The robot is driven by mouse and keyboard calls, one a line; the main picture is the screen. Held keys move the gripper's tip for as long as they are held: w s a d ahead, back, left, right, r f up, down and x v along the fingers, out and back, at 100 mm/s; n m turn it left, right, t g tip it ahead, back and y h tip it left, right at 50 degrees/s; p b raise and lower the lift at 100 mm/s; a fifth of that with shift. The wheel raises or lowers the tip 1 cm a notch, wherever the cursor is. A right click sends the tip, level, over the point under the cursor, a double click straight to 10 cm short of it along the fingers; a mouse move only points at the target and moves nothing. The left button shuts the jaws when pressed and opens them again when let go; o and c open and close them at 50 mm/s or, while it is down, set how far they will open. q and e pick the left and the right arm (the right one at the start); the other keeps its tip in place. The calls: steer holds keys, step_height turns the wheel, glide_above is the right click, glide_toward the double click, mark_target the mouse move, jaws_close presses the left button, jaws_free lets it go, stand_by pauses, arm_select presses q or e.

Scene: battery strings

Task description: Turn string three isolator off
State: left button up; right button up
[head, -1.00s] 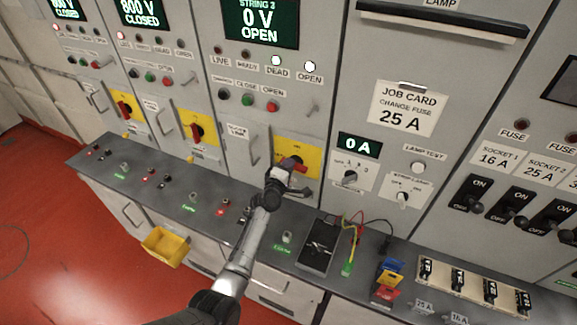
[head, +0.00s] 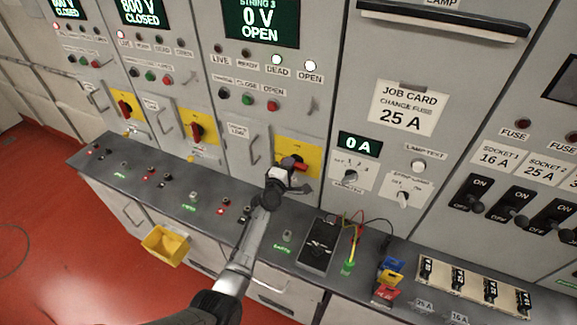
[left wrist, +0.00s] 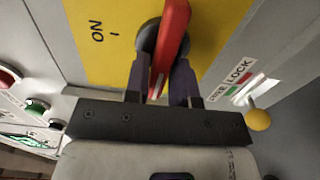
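The string three isolator has a red handle (head: 300,167) on a yellow plate (head: 313,158), below the display that reads STRING 3, 0 V, OPEN. The handle lies about level across the plate in the head view. My left gripper (head: 290,173) is at the handle. In the left wrist view its dark fingers (left wrist: 160,80) stand close on both sides of the red handle (left wrist: 174,35) and look shut on it. The plate's "I ON" mark (left wrist: 104,32) shows beside the handle. The gripper hides part of the handle in the head view. My right gripper is not in view.
A lock label (left wrist: 239,82) and a yellow knob (left wrist: 258,120) sit close to the gripper. Below, the grey bench holds a black tester (head: 318,245) with leads and a fuse rack (head: 475,285).

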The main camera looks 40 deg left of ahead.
arm_select(q)
steer(key=o, duration=0.3)
steer(key=v, duration=1.4)
steer(key=shift+p, duration=0.4)
steer(key=shift+w, duration=0.1)
